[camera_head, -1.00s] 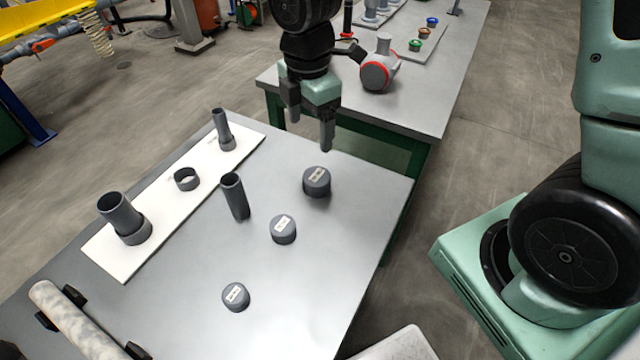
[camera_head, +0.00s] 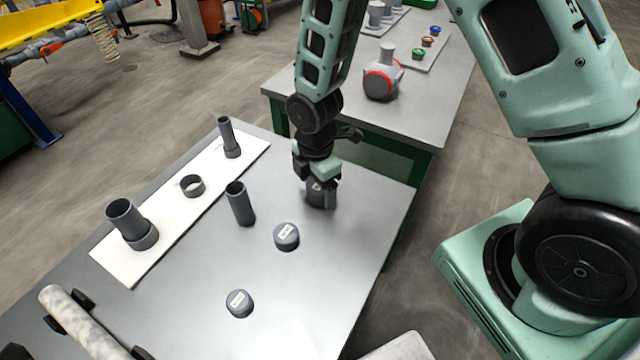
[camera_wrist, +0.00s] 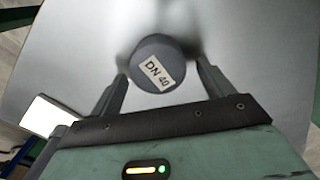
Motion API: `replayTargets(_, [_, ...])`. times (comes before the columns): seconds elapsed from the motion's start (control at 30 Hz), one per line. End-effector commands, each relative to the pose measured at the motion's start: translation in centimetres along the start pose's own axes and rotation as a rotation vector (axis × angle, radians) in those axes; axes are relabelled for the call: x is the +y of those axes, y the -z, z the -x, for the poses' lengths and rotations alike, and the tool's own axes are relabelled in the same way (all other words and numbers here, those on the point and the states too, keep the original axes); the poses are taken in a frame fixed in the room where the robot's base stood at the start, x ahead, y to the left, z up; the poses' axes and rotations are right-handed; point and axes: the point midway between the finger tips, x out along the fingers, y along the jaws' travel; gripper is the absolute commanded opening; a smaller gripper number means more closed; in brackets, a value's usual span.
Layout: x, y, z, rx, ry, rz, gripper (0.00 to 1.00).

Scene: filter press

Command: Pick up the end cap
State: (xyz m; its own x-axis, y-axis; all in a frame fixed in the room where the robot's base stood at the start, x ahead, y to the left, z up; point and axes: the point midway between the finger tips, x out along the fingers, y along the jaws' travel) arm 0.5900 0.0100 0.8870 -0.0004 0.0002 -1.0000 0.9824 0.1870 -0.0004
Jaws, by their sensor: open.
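A dark grey round end cap (camera_wrist: 153,56) lies between the two open fingers of my gripper (camera_wrist: 160,82) in the wrist view, its label reading "DN 40". In the head view my gripper (camera_head: 320,192) is down over this cap (camera_head: 317,200) near the table's far right part, and its fingers hide much of it. The fingers stand to either side of the cap; whether they touch it I cannot tell. Two more labelled grey caps stand on the table, one in the middle (camera_head: 286,236) and one nearer (camera_head: 239,303).
The grey table (camera_head: 190,285) also bears an upright tube (camera_head: 240,204) and a white board (camera_head: 113,266) with pipe pieces and a ring. A mottled pipe (camera_head: 80,322) lies in black holders at front left. A second table (camera_head: 405,110) stands behind.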

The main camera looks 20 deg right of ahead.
Motion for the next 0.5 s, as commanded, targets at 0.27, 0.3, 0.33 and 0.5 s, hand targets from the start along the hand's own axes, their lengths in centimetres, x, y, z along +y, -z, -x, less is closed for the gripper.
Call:
replayTargets(0.27, [-0.01,-0.02,-1.32,0.000,-0.001,0.000,0.80])
replayTargets(0.3, [0.00,-0.02,-1.31,0.000,-0.001,0.000,0.80])
replayTargets(0.33, [0.00,-0.02,-1.31,0.000,-0.001,0.000,0.80])
replayTargets(0.5, [0.00,-0.02,-1.29,0.000,-0.001,0.000,0.47])
